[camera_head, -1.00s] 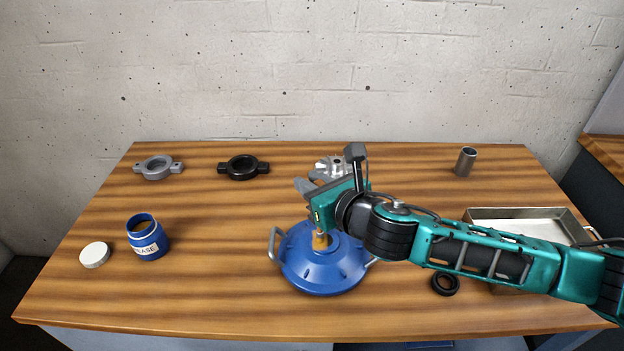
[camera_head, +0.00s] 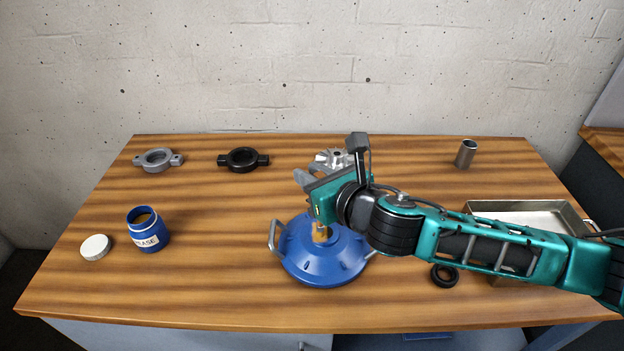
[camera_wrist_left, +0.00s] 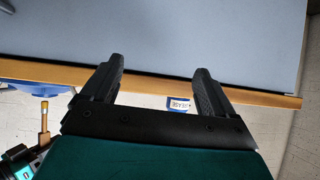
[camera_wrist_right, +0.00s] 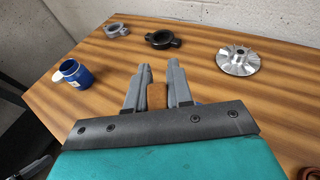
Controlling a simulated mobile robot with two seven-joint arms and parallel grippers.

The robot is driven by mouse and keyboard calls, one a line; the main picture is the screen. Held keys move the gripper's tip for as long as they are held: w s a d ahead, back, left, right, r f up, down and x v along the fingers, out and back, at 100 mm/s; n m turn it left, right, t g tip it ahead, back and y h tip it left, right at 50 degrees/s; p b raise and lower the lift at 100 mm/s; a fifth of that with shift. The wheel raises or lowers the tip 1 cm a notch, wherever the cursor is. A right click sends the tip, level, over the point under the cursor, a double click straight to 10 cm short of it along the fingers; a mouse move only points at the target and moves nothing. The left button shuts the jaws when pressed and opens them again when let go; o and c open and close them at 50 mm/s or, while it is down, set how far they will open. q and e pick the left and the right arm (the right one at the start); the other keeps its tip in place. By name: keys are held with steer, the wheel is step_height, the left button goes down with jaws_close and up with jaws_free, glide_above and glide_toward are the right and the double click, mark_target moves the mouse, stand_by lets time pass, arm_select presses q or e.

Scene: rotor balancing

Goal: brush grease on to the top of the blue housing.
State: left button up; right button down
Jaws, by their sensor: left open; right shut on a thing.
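The blue housing (camera_head: 322,268), a round domed body with side handles, sits at the front middle of the table. My right gripper (camera_head: 304,179) is above it, shut on the brush (camera_head: 320,233). The brush points down at the housing's top; whether its tip touches cannot be told. The brush also shows in the left wrist view (camera_wrist_left: 44,115). No grease can be made out on the housing. The blue grease jar (camera_head: 149,235) stands open on the left, its white lid (camera_head: 95,247) beside it. My left gripper (camera_wrist_left: 158,78) is open and empty, away from the table's front edge.
A grey ring bracket (camera_head: 157,160), a black one (camera_head: 243,160) and a silver finned rotor (camera_head: 333,158) lie along the back. A metal cylinder (camera_head: 466,153) and a tray (camera_head: 490,207) are on the right. A black ring (camera_head: 445,276) lies under my right arm.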

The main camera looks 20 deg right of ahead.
arm_select(q)
steer(key=shift+w+r, duration=0.1)
steer(key=shift+w, duration=0.05)
arm_select(e)
steer(key=shift+r, duration=2.5)
